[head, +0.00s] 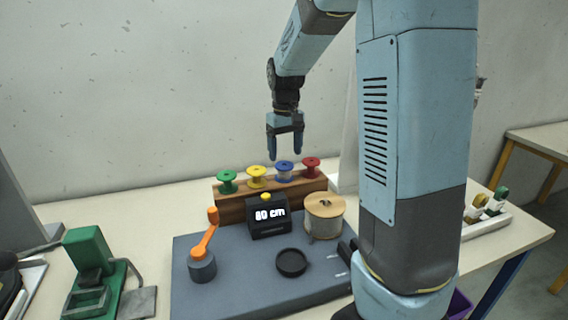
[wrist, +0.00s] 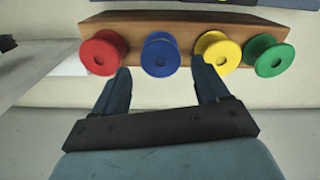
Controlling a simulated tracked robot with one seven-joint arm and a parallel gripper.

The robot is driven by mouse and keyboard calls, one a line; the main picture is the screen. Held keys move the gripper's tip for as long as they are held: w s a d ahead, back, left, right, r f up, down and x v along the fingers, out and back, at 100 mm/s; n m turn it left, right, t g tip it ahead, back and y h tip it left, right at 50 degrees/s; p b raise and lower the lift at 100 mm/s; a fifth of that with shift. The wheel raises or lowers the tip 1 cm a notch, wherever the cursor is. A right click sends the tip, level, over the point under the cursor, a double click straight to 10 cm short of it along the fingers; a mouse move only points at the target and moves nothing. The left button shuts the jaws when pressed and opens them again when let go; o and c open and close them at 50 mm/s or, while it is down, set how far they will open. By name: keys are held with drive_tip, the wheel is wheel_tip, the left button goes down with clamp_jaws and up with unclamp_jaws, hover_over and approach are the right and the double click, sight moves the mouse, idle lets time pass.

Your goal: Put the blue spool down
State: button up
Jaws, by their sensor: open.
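The blue spool (head: 284,168) sits on the wooden rack (head: 232,208), between the yellow spool (head: 257,174) and the red spool (head: 311,166). My gripper (head: 285,157) is above the rack near the blue spool, open, with nothing between its fingers. In the wrist view the blue spool (wrist: 160,58) stands at the rack (wrist: 190,20), ahead of and between the fingertips of my gripper (wrist: 160,68). I cannot tell from these views whether a fingertip touches a spool.
A green spool (head: 227,180) is at the rack's left end. In front are a display reading 80 cm (head: 268,216), an orange-handled crank (head: 205,245), a large wooden-topped spool (head: 325,212) and a black round dish (head: 291,262). A green machine (head: 90,262) stands left.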

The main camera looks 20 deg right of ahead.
sight(285, 166)
wheel_tip(285, 166, up, 5)
drive_tip(key=s+r+m+t, duration=0.1)
drive_tip(key=s+r+t, duration=0.35)
drive_tip(key=s, duration=0.95)
drive_tip(key=s+m+t, duration=0.1)
drive_tip(key=s, duration=1.1)
drive_tip(key=shift+s+a+r, duration=0.15)
drive_tip(key=shift+s+a, duration=0.05)
drive_tip(key=shift+s, duration=0.05)
